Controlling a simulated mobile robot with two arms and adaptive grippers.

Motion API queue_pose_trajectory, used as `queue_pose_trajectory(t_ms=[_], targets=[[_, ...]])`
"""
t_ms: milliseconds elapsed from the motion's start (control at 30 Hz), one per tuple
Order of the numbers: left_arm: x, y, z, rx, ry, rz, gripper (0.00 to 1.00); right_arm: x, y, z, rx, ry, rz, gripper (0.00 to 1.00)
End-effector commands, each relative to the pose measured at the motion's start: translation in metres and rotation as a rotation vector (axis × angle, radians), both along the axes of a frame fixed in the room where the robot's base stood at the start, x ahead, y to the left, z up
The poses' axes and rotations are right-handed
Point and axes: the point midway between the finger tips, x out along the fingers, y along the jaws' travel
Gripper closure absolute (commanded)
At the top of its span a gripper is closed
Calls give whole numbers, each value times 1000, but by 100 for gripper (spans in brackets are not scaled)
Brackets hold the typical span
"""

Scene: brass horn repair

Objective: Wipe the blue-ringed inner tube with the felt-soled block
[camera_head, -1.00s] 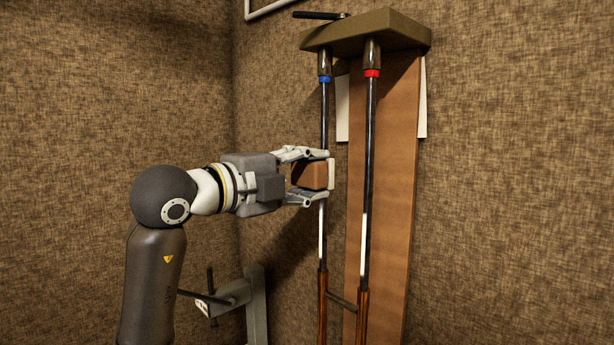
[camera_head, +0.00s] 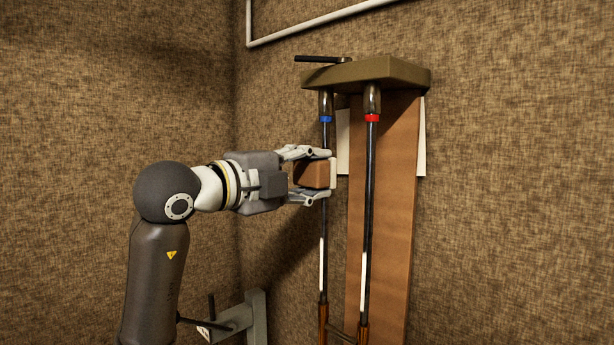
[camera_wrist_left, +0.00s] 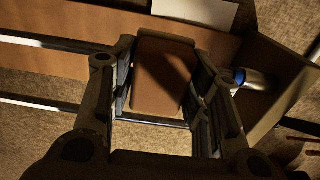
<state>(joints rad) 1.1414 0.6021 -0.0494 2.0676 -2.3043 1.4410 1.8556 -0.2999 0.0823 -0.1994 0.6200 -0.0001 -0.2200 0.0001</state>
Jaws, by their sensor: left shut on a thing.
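The blue-ringed inner tube (camera_head: 323,222) stands upright, its blue ring (camera_head: 326,118) just under the top bracket. It is dark near the top with a pale stretch lower down. My left gripper (camera_head: 318,174) is shut on the brown felt-soled block (camera_head: 311,173), a little below the blue ring. The block's pale sole (camera_head: 333,173) is at the tube and overlaps it; whether it touches is hard to tell. In the left wrist view the block (camera_wrist_left: 160,75) sits between the fingers, and the blue ring (camera_wrist_left: 239,76) shows just right of them. My right gripper is not in view.
A red-ringed tube (camera_head: 369,200) stands close by on the right, before a brown board (camera_head: 398,220). The olive bracket (camera_head: 365,74) with a dark handle (camera_head: 318,59) overhangs both tubes. A grey clamp-like fixture (camera_head: 240,315) is below my left arm.

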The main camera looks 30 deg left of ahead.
Motion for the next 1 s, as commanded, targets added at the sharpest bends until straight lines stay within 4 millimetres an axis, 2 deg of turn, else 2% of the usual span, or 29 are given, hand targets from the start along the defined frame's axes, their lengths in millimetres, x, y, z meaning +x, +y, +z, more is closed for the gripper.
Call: queue_pose_trajectory(t_ms=[400, 567, 833, 1000], targets=[[-1, 0, 31, -1, -1, -1, 75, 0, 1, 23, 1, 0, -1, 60], [-2, 1, 35, -1, -1, 0, 75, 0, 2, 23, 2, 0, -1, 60], [-3, 1, 57, -2, -3, -1, 75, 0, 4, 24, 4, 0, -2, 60], [-3, 1, 63, -1, 0, -1, 75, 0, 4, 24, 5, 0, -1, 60]])
